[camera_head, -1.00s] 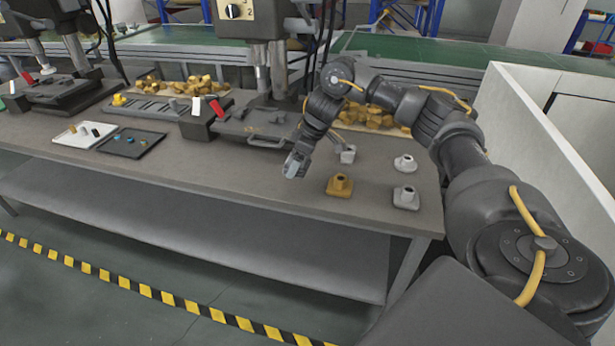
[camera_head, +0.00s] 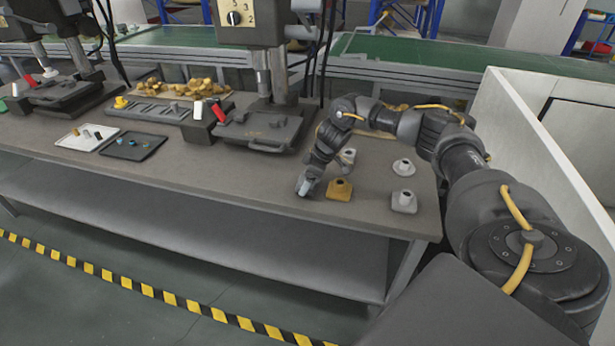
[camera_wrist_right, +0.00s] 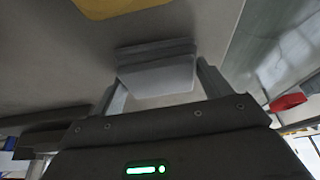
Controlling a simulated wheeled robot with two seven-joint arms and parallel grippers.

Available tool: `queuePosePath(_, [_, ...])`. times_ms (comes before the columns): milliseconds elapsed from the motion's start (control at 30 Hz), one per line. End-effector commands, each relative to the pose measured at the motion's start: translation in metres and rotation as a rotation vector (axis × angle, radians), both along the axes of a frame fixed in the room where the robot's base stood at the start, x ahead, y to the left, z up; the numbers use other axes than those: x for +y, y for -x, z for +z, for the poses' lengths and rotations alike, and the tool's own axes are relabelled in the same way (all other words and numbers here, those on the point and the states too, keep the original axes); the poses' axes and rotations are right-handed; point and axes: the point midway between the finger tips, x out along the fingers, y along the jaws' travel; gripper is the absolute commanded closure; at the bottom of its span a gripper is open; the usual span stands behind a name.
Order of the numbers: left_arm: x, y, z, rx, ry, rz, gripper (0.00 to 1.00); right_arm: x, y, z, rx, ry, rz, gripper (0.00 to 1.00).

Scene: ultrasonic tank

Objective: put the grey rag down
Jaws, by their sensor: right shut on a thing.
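My right gripper (camera_head: 304,187) is low over the front part of the grey workbench, just left of a yellow-gold fitting. In the right wrist view its two fingers close on the sides of the grey rag (camera_wrist_right: 157,70), a small folded pad. The bench top lies close beyond the rag; I cannot tell whether they touch. In the head view the rag is mostly hidden by the gripper and too small to make out clearly. My left gripper is not in view.
The yellow-gold fitting (camera_head: 340,190) stands right beside the gripper. Pale fittings (camera_head: 403,167) stand farther right. A black machine base (camera_head: 262,130) is behind left. A white tray (camera_head: 88,136) and a dark tray (camera_head: 130,146) lie at left. The bench's front left-middle is clear.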

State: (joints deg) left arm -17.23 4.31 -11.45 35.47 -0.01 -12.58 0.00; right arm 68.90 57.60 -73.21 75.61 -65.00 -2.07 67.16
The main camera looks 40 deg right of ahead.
Motion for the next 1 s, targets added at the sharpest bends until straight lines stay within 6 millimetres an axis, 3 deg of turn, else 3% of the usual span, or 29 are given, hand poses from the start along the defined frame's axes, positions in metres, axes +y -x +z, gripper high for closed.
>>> queuePosePath(367, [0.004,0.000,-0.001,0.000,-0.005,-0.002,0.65,0.001,0.000,-0.007,0.001,-0.001,0.000,0.59])
queuePosePath(400, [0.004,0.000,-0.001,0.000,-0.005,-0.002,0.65,0.001,0.000,-0.008,0.000,-0.001,0.001,0.22])
queuePosePath(567, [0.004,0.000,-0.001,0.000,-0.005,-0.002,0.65,0.001,0.000,-0.007,0.000,-0.001,0.001,0.01])
queuePosePath(867, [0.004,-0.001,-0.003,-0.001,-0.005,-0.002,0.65,0.000,0.000,-0.008,-0.001,0.000,0.001,0.01])
queuePosePath(1000, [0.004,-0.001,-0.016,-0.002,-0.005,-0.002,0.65,0.000,-0.001,-0.009,-0.004,0.000,0.001,0.01])
